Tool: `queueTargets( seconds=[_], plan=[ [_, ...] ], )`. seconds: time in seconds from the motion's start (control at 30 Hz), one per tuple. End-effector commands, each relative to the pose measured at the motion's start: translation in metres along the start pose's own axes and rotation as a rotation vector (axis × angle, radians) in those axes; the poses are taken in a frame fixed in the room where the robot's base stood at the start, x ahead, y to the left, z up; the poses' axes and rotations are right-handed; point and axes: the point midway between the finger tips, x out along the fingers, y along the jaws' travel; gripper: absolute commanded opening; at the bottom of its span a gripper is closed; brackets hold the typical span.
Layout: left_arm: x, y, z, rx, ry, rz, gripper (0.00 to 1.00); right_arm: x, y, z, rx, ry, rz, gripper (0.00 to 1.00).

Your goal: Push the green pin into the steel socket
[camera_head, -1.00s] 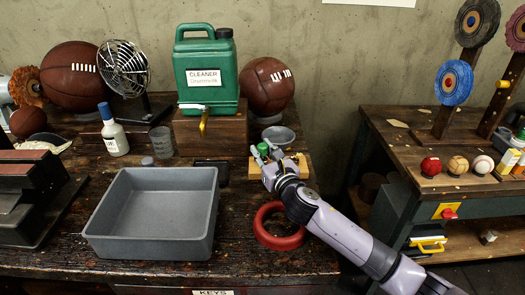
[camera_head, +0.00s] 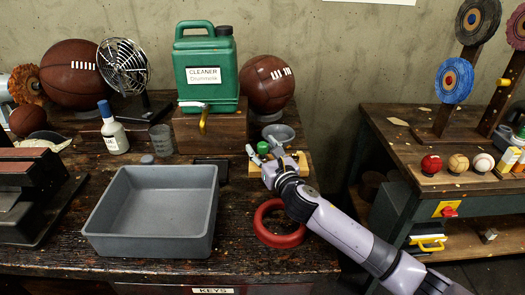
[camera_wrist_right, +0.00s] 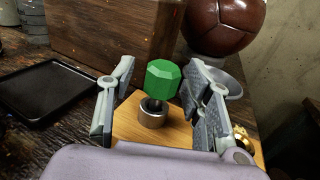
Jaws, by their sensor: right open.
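The green pin (camera_head: 263,148) has a faceted green head and shows larger in the right wrist view (camera_wrist_right: 163,79). Its dark shaft stands in the mouth of the steel socket (camera_wrist_right: 152,116), with the head above the rim. The socket is on a light wooden block (camera_wrist_right: 128,129), which also shows in the head view (camera_head: 303,163). My right gripper (camera_head: 263,153) is open, with one finger on each side of the pin head and gaps visible in the right wrist view (camera_wrist_right: 160,76). My left gripper is not in view.
A grey tray (camera_head: 150,243) stands in front on the left, and a red ring (camera_head: 279,238) lies below my right arm. A small grey bowl (camera_head: 279,132) is behind the block. The wooden box (camera_head: 210,134) under the green cleaner jug (camera_head: 207,75) is at its back left.

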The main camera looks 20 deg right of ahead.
Motion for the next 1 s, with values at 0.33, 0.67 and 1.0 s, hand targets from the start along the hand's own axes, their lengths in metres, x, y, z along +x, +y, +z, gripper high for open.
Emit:
queueTargets(
  seconds=[0.33, 0.67, 1.0],
  plan=[
    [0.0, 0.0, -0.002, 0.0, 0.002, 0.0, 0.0, 0.0, 0.0, 0.066, -0.004, -0.007, 0.0, 0.46],
    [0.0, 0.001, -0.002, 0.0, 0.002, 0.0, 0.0, 0.0, 0.001, 0.095, -0.002, 0.0, 0.0, 0.46],
    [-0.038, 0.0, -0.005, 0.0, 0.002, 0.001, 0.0, 0.0, 0.001, 0.133, -0.002, -0.001, 0.0, 0.46]
  ],
)
